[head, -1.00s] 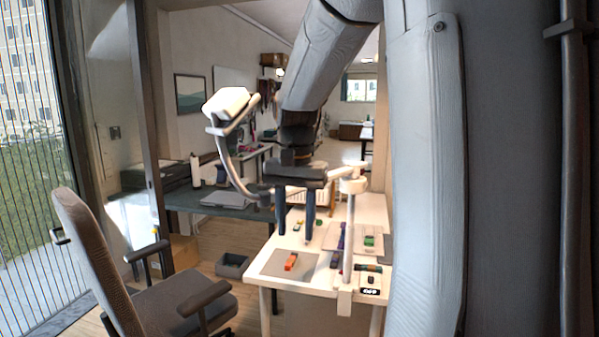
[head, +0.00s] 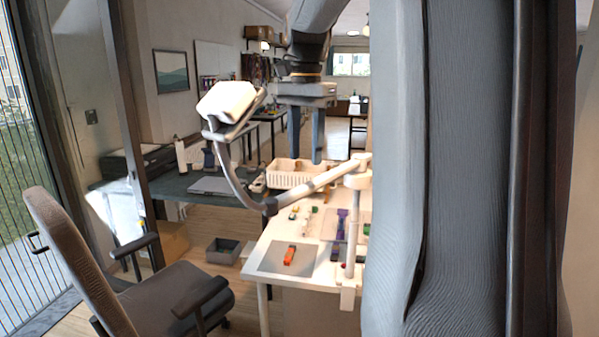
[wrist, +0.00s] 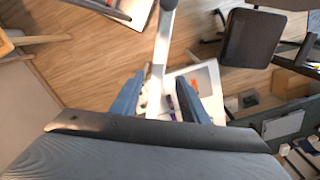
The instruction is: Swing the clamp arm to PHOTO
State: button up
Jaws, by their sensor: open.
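The clamp arm (head: 318,185) is a pale jointed bar on an upright white post (head: 351,228) at the table's front right edge. It reaches left to a dark elbow, then a curved grey section rises to a boxy white head (head: 228,103). My gripper (head: 306,160) points down, open and empty, above and apparently behind the bar in the head view. In the wrist view, the bar (wrist: 159,60) runs between the two fingers of my gripper (wrist: 162,85) in the picture; I cannot tell its depth, and no touch shows. No readable PHOTO mark shows.
The white table (head: 262,238) holds a grey mat (head: 268,262) with an orange item (head: 289,256), several small parts and a cream basket (head: 290,178). An office chair (head: 165,290) stands at left, before a dark desk (head: 175,190). My own arm hides the table's right side.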

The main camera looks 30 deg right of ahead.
aim_at(306, 185)
jog(key=shift+s+d+f+p, duration=0.1)
jog(key=shift+f+p, duration=1.1)
jog(key=shift+f, duration=2.35)
grip_shut()
